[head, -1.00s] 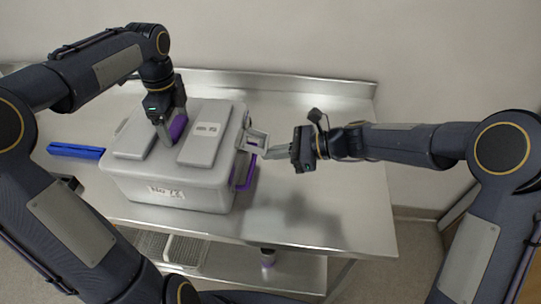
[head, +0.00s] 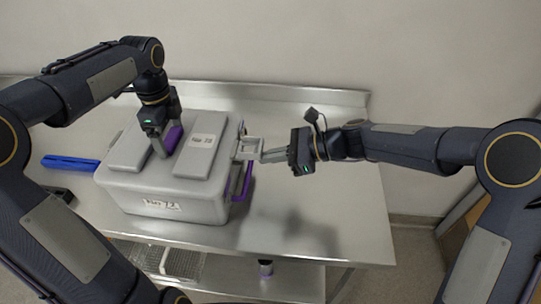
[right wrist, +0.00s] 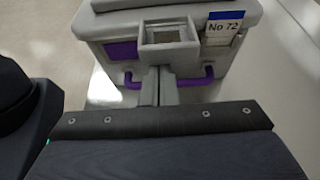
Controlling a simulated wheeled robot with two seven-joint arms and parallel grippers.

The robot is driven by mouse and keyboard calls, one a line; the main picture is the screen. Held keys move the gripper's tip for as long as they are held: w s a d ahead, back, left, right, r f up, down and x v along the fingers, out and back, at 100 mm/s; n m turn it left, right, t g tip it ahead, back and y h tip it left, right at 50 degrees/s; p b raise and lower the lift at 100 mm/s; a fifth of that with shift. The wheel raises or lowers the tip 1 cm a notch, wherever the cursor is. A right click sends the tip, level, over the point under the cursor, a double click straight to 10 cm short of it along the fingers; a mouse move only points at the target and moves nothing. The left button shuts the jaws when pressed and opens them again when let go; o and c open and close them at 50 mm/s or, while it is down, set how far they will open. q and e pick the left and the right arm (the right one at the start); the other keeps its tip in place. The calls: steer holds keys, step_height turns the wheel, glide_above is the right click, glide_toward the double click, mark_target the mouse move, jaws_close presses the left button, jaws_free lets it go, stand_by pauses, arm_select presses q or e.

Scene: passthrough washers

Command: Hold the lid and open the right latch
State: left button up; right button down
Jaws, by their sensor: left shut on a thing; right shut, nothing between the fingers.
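A grey case (head: 155,200) with a grey lid (head: 202,146) stands on the metal table. The right latch (head: 248,147), a grey frame with an opening, stands out from the case's right side. It also shows in the right wrist view (right wrist: 166,36). My right gripper (head: 263,157) is shut and empty, its fingertips at the latch's lower outer edge. In the right wrist view the fingertips (right wrist: 158,72) are just under the latch; contact is unclear.
A purple side handle (head: 243,186) hangs below the latch. A blue object (head: 68,162) lies left of the case. The metal table (head: 330,205) is clear to the right. A wire basket (head: 185,263) sits on the shelf below.

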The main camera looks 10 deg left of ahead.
steer(key=shift+r, duration=0.1)
steer(key=d+r, duration=0.6)
steer(key=r, duration=0.3)
steer(key=shift+w+r, duration=0.15)
steer(key=shift+w, duration=0.2)
arm_select(q)
steer(key=o, duration=1.5)
steer(key=shift+c, duration=0.2)
steer(key=shift+r, duration=0.1)
steer(key=shift+r+p, duration=3.45)
arm_select(e)
step_height(320, 180, up, 7)
